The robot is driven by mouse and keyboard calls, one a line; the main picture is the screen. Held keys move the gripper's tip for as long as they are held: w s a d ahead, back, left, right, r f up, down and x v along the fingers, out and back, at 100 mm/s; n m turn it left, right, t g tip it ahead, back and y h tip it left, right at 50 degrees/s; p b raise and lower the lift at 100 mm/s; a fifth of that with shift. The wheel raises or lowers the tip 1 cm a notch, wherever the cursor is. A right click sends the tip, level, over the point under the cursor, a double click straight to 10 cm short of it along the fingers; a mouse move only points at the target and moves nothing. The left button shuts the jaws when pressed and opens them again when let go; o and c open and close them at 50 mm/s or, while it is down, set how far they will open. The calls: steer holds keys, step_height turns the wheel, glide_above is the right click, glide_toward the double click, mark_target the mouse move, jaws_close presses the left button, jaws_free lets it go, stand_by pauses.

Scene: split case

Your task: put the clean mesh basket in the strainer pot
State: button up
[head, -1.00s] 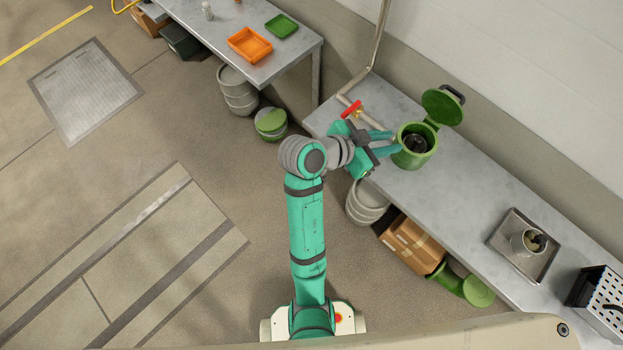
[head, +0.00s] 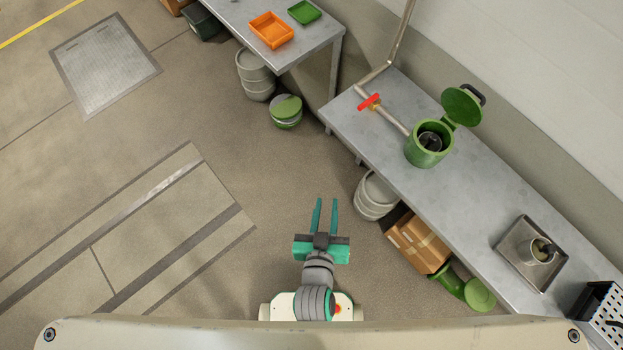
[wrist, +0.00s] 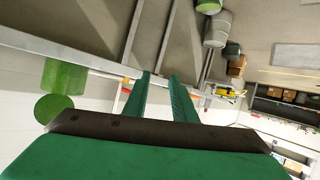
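The green strainer pot (head: 416,155) stands upright on the steel counter, its hinged lid (head: 463,106) open towards the wall. A dark round thing (head: 431,140) sits inside it; I cannot tell if it is a mesh basket. A pale cylinder (head: 530,247) with a dark part at its top stands in a steel tray (head: 508,246) farther right; I cannot tell if it is a basket. My gripper (head: 325,202) is open and empty over the floor, left of the counter and apart from everything. Its two fingers show in the wrist view (wrist: 160,76) with nothing between them.
A white perforated box (head: 603,312) stands at the counter's right end. A red-handled valve and pipe (head: 370,102) are left of the pot. Cardboard boxes (head: 420,243) and a keg (head: 374,196) are beneath the counter. The counter between pot and tray is clear.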

steer(key=s+a+r+t+y, duration=0.1)
steer(key=s+a+r, duration=0.1)
steer(key=s, duration=0.4)
steer(key=s+a+r+t, duration=0.1)
steer(key=s+a+r, duration=0.1)
steer(key=s+r, duration=0.3)
steer(key=shift+s+y, duration=0.35)
steer(key=shift+y, duration=0.05)
